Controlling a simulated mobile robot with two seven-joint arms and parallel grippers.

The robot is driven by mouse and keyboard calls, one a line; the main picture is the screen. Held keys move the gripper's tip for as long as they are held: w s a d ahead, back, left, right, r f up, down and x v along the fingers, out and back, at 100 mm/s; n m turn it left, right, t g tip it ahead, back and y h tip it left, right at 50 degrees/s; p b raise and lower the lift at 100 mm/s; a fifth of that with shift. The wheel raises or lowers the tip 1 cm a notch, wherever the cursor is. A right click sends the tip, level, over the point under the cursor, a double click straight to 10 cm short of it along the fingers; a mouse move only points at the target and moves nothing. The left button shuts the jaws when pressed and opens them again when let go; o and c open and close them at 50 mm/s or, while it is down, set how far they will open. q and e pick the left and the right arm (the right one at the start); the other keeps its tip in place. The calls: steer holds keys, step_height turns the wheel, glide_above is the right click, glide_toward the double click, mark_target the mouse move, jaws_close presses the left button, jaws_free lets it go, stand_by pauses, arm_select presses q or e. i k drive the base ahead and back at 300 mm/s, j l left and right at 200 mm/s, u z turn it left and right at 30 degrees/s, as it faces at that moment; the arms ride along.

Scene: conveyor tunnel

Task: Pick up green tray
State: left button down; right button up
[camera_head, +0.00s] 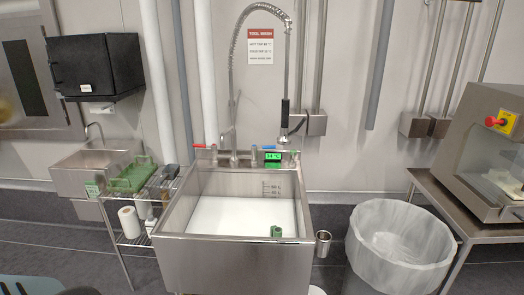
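A green tray (124,184) with raised handles rests on top of the wire rack (150,204), left of the large steel sink. It looks level, and its far end sits close to the small hand basin. Neither of my grippers shows clearly in the head view, so no gripper is seen touching the tray. Dark and teal shapes at the bottom left edge are too cut off to identify.
The large sink (232,262) holds a small green object (276,231). Dark utensils (170,173) lie beside the tray. A paper roll (129,222) stands lower on the rack. A lined bin (398,250) and a steel table (470,222) stand right.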

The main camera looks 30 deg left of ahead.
mark_target(131, 179)
steer(key=u, duration=2)
